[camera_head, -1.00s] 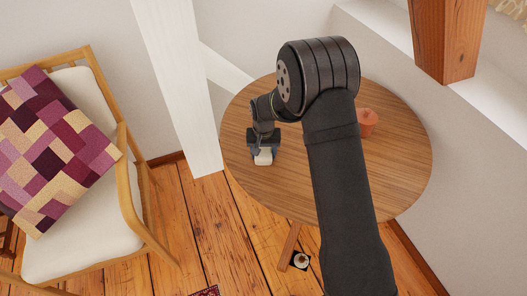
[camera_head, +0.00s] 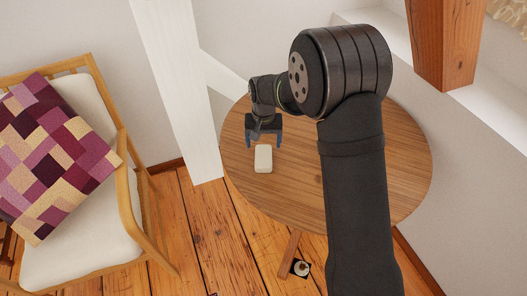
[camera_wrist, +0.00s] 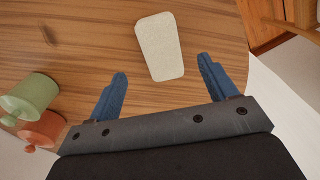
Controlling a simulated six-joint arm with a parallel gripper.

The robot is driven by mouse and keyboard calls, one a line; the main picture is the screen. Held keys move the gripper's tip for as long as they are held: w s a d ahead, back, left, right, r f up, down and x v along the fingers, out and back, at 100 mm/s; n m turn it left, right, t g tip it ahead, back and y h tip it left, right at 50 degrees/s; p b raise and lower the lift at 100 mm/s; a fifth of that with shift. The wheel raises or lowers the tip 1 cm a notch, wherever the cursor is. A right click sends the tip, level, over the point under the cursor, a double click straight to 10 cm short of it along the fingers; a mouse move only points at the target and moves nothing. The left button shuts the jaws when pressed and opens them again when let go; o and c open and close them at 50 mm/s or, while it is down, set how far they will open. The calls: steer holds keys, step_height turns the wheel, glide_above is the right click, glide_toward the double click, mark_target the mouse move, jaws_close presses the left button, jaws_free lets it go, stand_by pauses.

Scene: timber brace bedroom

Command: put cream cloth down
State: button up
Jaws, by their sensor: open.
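The cream cloth (camera_head: 263,159) is a small folded, rounded block lying flat on the round wooden table (camera_head: 300,190), near its left edge. In the wrist view the cloth (camera_wrist: 160,46) lies on the wood grain just beyond the fingertips, apart from both of them. My gripper (camera_head: 263,141) is open and empty, raised above the table just behind the cloth in the head view.
A green pot (camera_wrist: 32,94) and a terracotta pot (camera_wrist: 42,130) stand at the left in the wrist view. A white post (camera_head: 178,90) rises beside the table's left edge. A wooden chair (camera_head: 135,195) with a patchwork cushion (camera_head: 50,150) stands at the left. The front tabletop is clear.

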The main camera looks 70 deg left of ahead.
mark_target(263, 157)
step_height(263, 157, up, 3)
steer(key=shift+f, duration=0.2)
step_height(263, 157, down, 12)
steer(key=shift+f, duration=0.1)
steer(key=shift+a+r, duration=0.1)
steer(key=shift+r, duration=1.7)
